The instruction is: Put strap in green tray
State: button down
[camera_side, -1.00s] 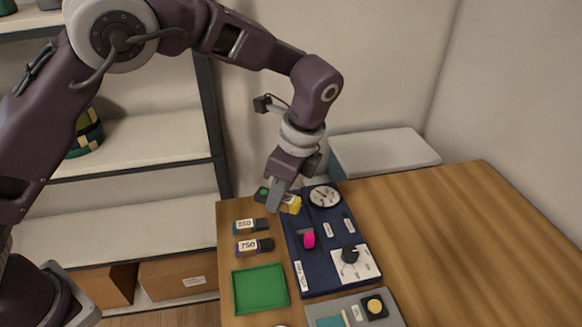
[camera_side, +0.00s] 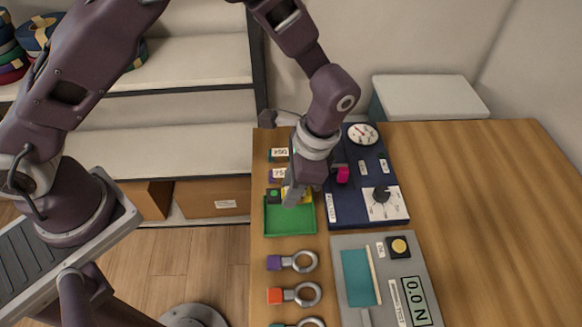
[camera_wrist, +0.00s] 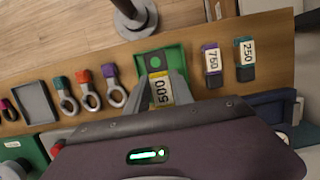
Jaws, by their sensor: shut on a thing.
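The strap (camera_wrist: 159,90) has a yellow body marked 500 and a dark end with a green patch. In the side view its green-patched end (camera_side: 273,194) and a bit of yellow show beside my fingers. My gripper (camera_side: 291,200) is shut on it, and in the wrist view the fingers (camera_wrist: 164,96) stand either side of the label. The green tray (camera_side: 289,219) lies below and around the strap in the picture, and its rim also shows in the wrist view (camera_wrist: 142,69). The strap looks held over the tray's far part; the height gap cannot be told.
Straps marked 750 (camera_wrist: 212,63) and 250 (camera_wrist: 246,58) lie beside the tray. A blue panel (camera_side: 347,208) with a gauge and dial stands to the right. Ringed pieces (camera_side: 295,262) and a grey panel (camera_side: 350,240) are nearer. The right of the table is clear.

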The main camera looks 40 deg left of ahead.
aim_at(286, 215)
jog(key=shift+f, duration=3)
jog(key=shift+f, duration=0.25)
jog(key=c, duration=1)
grip_release()
notch_tip(286, 215, up, 11)
